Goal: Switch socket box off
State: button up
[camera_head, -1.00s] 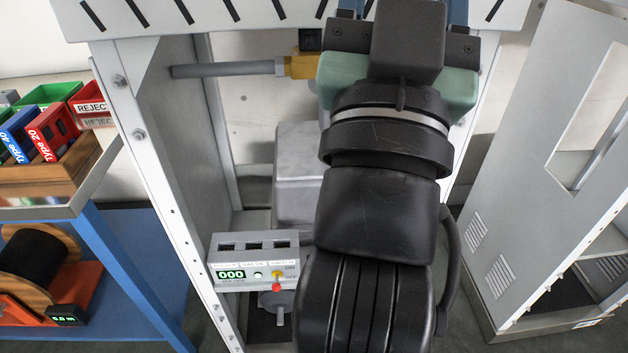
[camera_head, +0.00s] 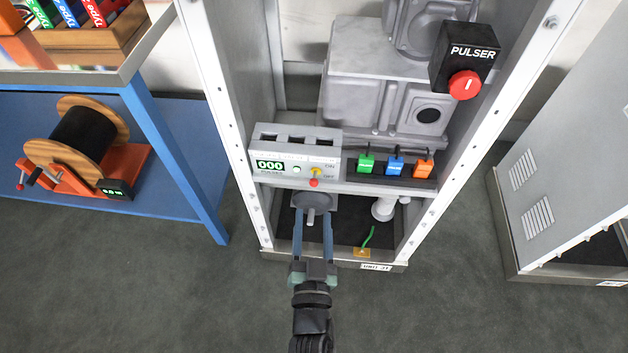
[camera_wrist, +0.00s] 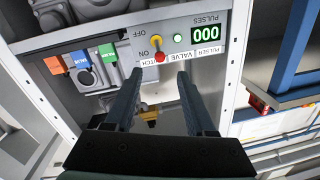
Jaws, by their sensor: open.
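The socket box (camera_head: 293,163) is a grey box with a green-lit 000 display and sockets on top, on the frame's left side. Its switch (camera_head: 314,183) has a yellow base and a red-tipped lever, beside ON and OFF labels. It also shows in the wrist view (camera_wrist: 160,56), where the picture is inverted. Which way the lever leans is unclear, as the two views differ. My gripper (camera_head: 312,220) is open and empty in front of and below the box. In the wrist view its fingertips (camera_wrist: 159,74) lie either side of the switch, apparently apart from it.
Green, blue and orange plugs (camera_head: 395,165) sit right of the box. A black pulser (camera_head: 465,60) with a red knob is above right. White posts flank the frame. A blue bench with a cable reel (camera_head: 85,140) stands left, a grey cabinet (camera_head: 560,160) right. The floor in front is clear.

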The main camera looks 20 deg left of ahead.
aim_at(314, 179)
jog(key=b+x, duration=0.2)
jog(key=x, duration=0.8)
jog(key=shift+r, duration=0.1)
jog(key=shift+d, duration=0.1)
grip_shut()
